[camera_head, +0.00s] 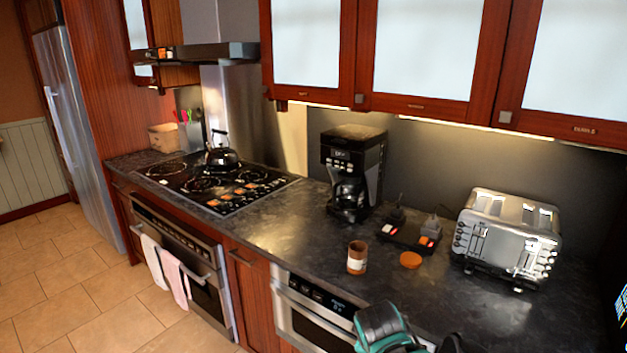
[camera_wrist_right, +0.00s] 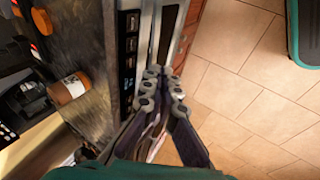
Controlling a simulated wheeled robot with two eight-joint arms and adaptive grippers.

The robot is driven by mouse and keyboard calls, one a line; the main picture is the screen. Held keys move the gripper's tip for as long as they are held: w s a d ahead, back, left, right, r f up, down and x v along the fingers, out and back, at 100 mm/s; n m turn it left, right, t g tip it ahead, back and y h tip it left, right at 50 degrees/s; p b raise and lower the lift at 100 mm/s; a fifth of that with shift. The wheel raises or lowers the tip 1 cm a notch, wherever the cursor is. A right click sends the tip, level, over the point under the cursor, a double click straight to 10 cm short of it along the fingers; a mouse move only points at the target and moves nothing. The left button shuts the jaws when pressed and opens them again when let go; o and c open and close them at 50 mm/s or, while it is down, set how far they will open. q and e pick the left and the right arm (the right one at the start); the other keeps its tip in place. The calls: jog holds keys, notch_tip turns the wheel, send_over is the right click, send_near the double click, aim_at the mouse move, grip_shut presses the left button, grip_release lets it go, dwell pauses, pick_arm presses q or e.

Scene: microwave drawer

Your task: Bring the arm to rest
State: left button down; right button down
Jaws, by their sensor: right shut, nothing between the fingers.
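My right gripper (camera_wrist_right: 160,74) shows in the right wrist view with its fingers together and nothing between them. It is in front of the microwave drawer (camera_wrist_right: 129,55) and overlaps its front in the picture; I cannot tell whether it touches. In the head view the microwave drawer (camera_head: 296,312) is set under the counter, and its front looks flush with the cabinets. A teal and dark part of my right arm shows at the bottom edge of the head view and hides part of the drawer's right side. My left gripper is in neither view.
The counter holds a brown jar (camera_head: 357,257), an orange lid (camera_head: 411,260), a coffee maker (camera_head: 352,170) and a toaster (camera_head: 507,237). A kettle (camera_head: 221,155) stands on the stove. Towels (camera_head: 172,275) hang on the oven handle. The tiled floor (camera_head: 60,290) in front is clear.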

jog(key=s+d+f+m+t+y, duration=0.1)
jog(key=s+d+m, duration=0.3)
jog(key=s+m, duration=0.6)
jog(key=s+f, duration=0.1)
jog(key=s, duration=0.4)
jog(key=shift+d+f+m+y, duration=0.2)
jog(key=shift+m+y, duration=0.1)
jog(key=shift+m, duration=0.1)
jog(key=shift+s, duration=0.1)
